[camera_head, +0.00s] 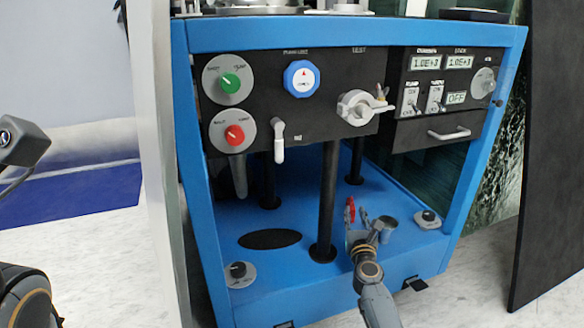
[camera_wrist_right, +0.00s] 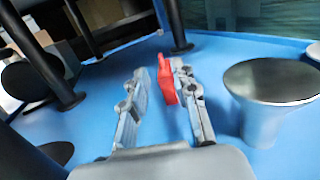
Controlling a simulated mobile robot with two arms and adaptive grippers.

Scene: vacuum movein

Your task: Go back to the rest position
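My right gripper (camera_head: 358,213) reaches low over the blue lower shelf of the blue-framed cart (camera_head: 300,215). In the right wrist view the two fingers of the right gripper (camera_wrist_right: 160,85) are apart, with a gap between them. A small red part (camera_head: 350,208) stands by the fingertips; in the wrist view the red part (camera_wrist_right: 165,80) is close against the inner side of the right-hand finger, and I cannot tell whether they touch. Grey links of my left arm show at the left edge of the head view, but its gripper is out of view.
A metal flared piece (camera_head: 387,228) stands on the shelf beside the right gripper; it also shows in the wrist view (camera_wrist_right: 270,95). Black posts (camera_head: 327,195) rise from the shelf. A control panel (camera_head: 290,95) overhangs it. A dark panel (camera_head: 550,150) stands at right.

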